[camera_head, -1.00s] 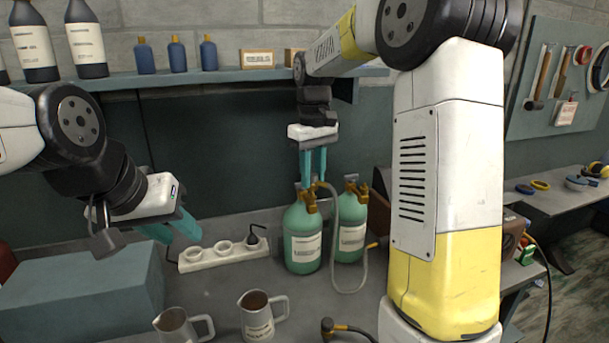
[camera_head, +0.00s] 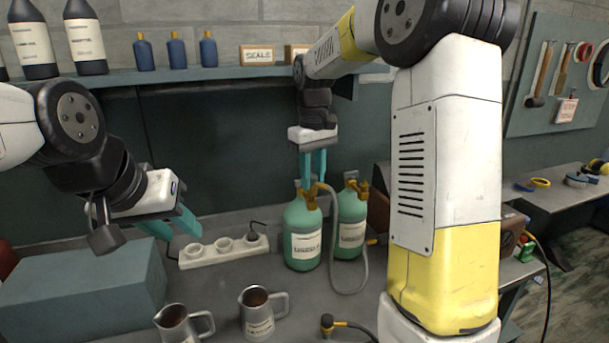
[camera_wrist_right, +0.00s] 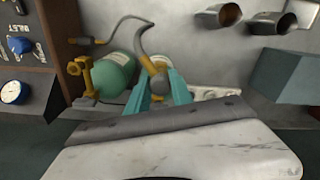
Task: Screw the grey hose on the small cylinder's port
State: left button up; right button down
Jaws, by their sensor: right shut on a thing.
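Two green gas cylinders with brass valves stand side by side, the left one (camera_head: 302,243) nearer and the right one (camera_head: 350,232) slightly behind; which is the small one is unclear. The grey hose (camera_head: 363,262) arches from the left cylinder's top, loops down to its right and ends in a brass fitting (camera_head: 377,240). My right gripper (camera_head: 313,184) points down at the left cylinder's valve, shut on the upper hose end; the fingers partly hide the connection. The right wrist view shows the hose (camera_wrist_right: 143,38) reaching these fingers (camera_wrist_right: 160,84). My left gripper (camera_head: 176,230) is open and empty.
A white holder with several round sockets (camera_head: 196,257) lies between my left gripper and the cylinders. Two metal mugs (camera_head: 262,315) stand in front. A blue-grey block (camera_head: 75,290) is at left. A black hose with a brass end (camera_head: 328,322) lies at the front.

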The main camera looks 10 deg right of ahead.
jog(key=shift+f, duration=0.3)
jog(key=m, duration=0.3)
jog(key=shift+m, duration=0.3)
jog(key=m, duration=0.3)
jog(key=shift+f+m, duration=0.1)
jog(key=shift+m, duration=0.2)
jog(key=m, duration=0.3)
jog(key=shift+m, duration=0.3)
jog(key=shift+f, duration=0.1)
